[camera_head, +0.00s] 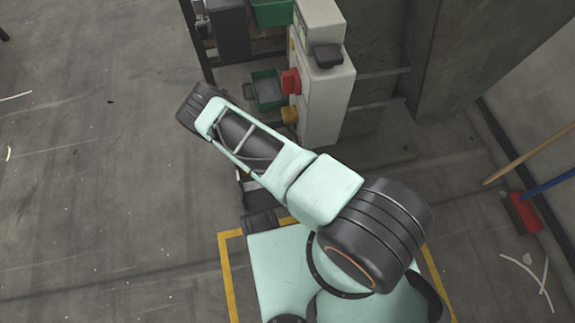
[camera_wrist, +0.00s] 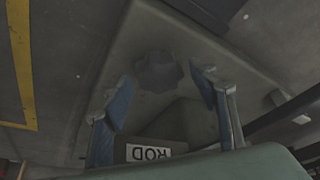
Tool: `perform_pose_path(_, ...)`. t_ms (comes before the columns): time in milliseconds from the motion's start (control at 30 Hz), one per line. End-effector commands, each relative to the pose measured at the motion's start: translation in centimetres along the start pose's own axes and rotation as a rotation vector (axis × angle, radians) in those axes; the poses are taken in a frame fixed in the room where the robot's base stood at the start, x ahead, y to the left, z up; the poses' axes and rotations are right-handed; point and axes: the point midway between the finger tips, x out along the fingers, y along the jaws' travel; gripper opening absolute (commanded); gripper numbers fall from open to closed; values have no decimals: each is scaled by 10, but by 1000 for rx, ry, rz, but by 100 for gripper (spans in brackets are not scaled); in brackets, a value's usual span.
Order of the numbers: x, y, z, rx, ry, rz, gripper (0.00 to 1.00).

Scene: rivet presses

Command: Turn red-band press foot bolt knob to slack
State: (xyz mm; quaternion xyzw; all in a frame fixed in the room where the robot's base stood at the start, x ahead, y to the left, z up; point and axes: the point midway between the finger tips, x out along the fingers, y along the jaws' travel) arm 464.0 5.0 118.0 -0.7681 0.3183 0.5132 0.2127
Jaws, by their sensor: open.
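In the wrist view a dark, lobed knob (camera_wrist: 158,72) sits on a grey plate or foot (camera_wrist: 115,45). My gripper (camera_wrist: 165,80) is open, with one blue finger on each side of the picture and the knob beyond and between the fingertips. No contact between fingers and knob is visible. A label (camera_wrist: 157,152) reading "ROD", upside down, lies between the finger bases. In the head view a pale press-like cabinet (camera_head: 325,95) carries a red part (camera_head: 290,82). I cannot tell if it is the red-band press. My gripper and the knob are hidden there.
Green bins (camera_head: 265,90) stand beside the cabinet, with a concrete pillar (camera_head: 455,60) behind it. A yellow floor line (camera_head: 226,270) runs by my base. A broom with a red head (camera_head: 522,212) leans at the right. Open floor lies left.

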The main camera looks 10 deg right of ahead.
Motion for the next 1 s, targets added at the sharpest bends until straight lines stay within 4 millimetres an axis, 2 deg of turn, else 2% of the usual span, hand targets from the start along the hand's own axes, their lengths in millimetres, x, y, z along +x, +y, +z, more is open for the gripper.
perform_pose_path(267,1,0,0,0,0,1,52)
perform_pose_path(633,0,0,0,0,0,1,12)
perform_pose_path(1000,0,2,-1,-75,0,-29,12)
